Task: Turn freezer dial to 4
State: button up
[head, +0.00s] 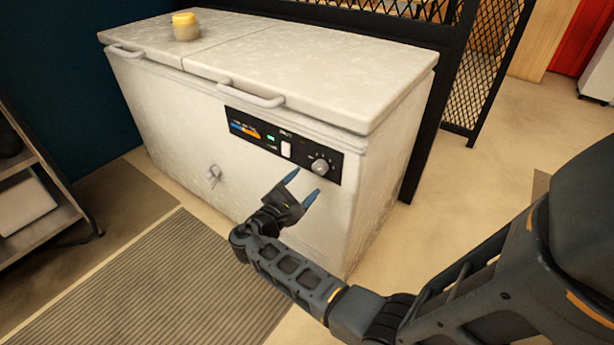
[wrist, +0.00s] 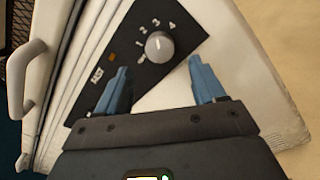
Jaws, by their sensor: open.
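The white chest freezer (head: 180,115) has a black control panel (head: 256,134) on its front. The round grey dial (head: 320,166) sits at the panel's right end. In the wrist view the dial (wrist: 159,46) has the numbers 1 to 4 around it; its pointer setting is too small to read surely. My gripper (head: 303,185) is open and empty in front of the panel, just below and left of the dial. In the wrist view its two blue fingertips (wrist: 158,80) are spread, and the dial lies beyond them, apart from them.
A yellow-lidded jar (head: 185,27) stands on the freezer lid. Lid handles (head: 251,95) stick out above the panel. A metal shelf (head: 40,185) is at the left and a black mesh partition (head: 485,60) stands behind. A grey striped mat (head: 165,285) lies on the floor in front.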

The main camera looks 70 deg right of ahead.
aim_at(317, 171)
jog(key=shift+s+d, duration=0.2)
jog(key=shift+d, duration=0.75)
jog(key=shift+s+d, duration=0.2)
jog(key=shift+d, duration=0.8)
jog(key=shift+s+d, duration=0.2)
jog(key=shift+d, duration=0.75)
jog(key=shift+f, duration=0.1)
jog(key=c, duration=1.1)
